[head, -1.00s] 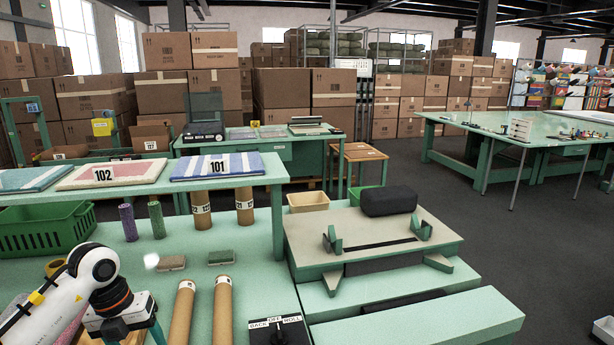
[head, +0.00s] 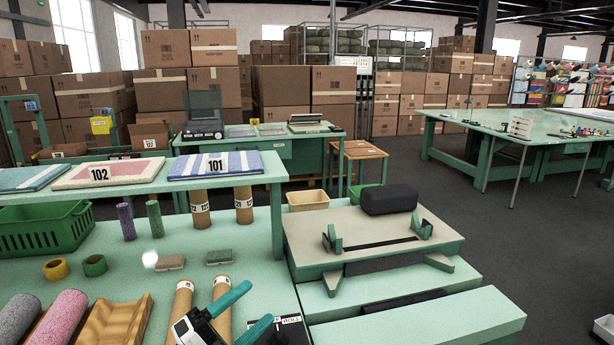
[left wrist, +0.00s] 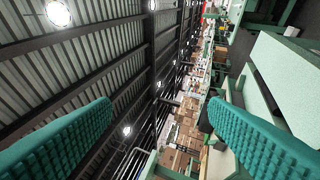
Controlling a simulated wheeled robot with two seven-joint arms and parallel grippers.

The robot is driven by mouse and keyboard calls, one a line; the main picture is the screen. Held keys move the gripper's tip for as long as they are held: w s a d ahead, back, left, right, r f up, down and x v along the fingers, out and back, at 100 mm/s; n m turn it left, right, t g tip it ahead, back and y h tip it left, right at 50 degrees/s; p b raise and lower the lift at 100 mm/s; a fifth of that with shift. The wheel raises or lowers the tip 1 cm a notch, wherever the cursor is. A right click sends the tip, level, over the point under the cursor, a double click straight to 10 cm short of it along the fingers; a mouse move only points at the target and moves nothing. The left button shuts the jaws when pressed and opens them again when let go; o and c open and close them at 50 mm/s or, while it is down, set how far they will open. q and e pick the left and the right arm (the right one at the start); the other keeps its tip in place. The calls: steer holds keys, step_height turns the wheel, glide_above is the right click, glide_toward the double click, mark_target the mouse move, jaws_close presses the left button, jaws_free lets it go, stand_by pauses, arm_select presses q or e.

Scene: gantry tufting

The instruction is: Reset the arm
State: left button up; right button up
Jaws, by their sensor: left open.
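My left gripper (head: 250,313) shows at the bottom middle of the head view, over the front of the green table (head: 130,265). Its two teal fingers are spread apart with nothing between them. In the left wrist view the ribbed teal fingers (left wrist: 160,135) stand wide apart, with the ceiling, boxes and floor beyond. The gripper partly covers two brown cardboard tubes (head: 181,303) and the black switch box (head: 292,328) in the head view. My right gripper is not in view.
A wooden cradle with grey and pink rolls (head: 62,322) lies at front left. Tape rings (head: 95,265), two brushes (head: 170,263) and a green crate (head: 45,229) are behind. A raised shelf (head: 130,192) holds numbered mats. A fixture with a black block (head: 389,200) stands at right.

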arm_select(q)
steer(key=a+f+n+t+y, duration=0.6)
steer(key=a+n+y, duration=0.4)
steer(key=n+y, duration=0.6)
steer(key=s+a+f+n+g+y, duration=0.25)
steer(key=s+f+n+g, duration=0.35)
steer(key=f, duration=0.3)
steer(key=s+d+f+n+g+h, duration=0.1)
steer(key=s+f+g, duration=0.45)
steer(key=s, duration=0.45)
steer(key=s+d+f+n+g+h, duration=0.1)
steer(key=s+f+g, duration=0.45)
steer(key=s, duration=0.35)
step_height(320, 180, down, 25)
steer(key=s+a+f+g, duration=0.2)
steer(key=s+a+f, duration=0.1)
steer(key=s+f, duration=1.4)
steer(key=shift+s+a+f, duration=0.2)
steer(key=shift+s+f, duration=0.15)
steer(key=shift+f, duration=0.1)
